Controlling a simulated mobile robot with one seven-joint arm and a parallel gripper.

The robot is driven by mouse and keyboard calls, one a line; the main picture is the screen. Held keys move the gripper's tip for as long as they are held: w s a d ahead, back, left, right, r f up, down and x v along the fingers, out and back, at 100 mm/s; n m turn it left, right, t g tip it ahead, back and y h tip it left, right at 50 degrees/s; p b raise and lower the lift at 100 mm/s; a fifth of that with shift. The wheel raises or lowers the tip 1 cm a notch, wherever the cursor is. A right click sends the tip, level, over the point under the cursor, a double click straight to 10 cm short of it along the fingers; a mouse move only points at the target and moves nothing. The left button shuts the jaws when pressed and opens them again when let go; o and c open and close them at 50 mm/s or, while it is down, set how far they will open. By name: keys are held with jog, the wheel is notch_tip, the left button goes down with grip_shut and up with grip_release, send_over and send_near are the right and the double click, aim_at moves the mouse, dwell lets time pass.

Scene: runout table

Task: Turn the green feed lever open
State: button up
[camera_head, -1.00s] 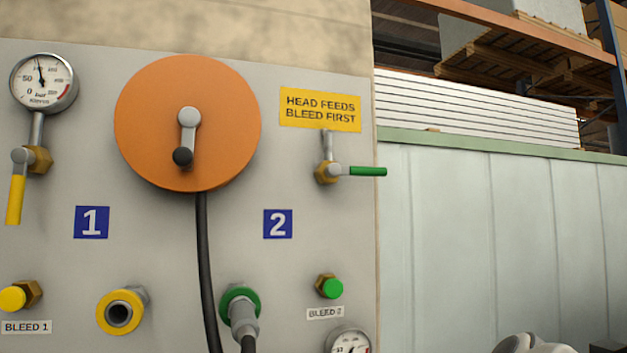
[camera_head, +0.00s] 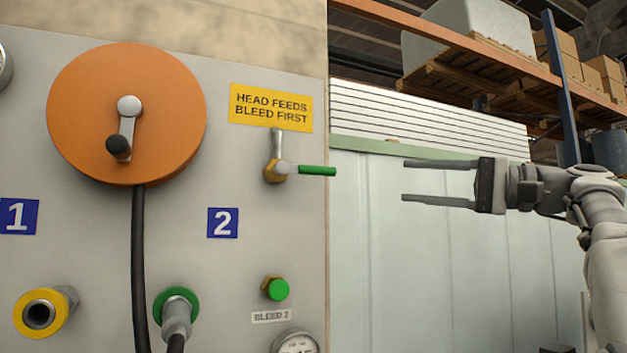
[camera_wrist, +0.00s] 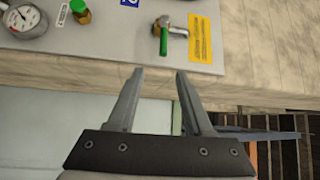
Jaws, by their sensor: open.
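The green feed lever (camera_head: 317,171) points straight out to the right from its brass valve (camera_head: 274,172), at the panel's right edge under the yellow sign. In the wrist view the green lever (camera_wrist: 163,41) lies ahead of the fingertips, a little above the gap between them. My gripper (camera_head: 404,181) is open and empty, to the right of the lever and apart from it, with its fingers pointing left at about the lever's height. In the wrist view my gripper (camera_wrist: 165,72) shows both fingers spread with nothing between them.
The grey panel (camera_head: 190,260) also carries an orange hose reel (camera_head: 85,105), a black hose (camera_head: 137,260), a green-ringed coupling (camera_head: 175,312), a green bleed cap (camera_head: 277,290) and a gauge (camera_head: 296,343). Open space lies between my fingertips and the lever.

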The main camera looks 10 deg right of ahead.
aim_at(326, 171)
jog(key=shift+n, duration=0.3)
jog(key=x, duration=0.5)
jog(key=p+x, duration=0.1)
jog(key=x, duration=0.5)
jog(key=r+p+x, duration=0.1)
jog(key=x, duration=0.5)
jog(key=shift+s+a, duration=0.2)
jog(key=shift+s, duration=0.1)
grip_shut()
dwell(0.4)
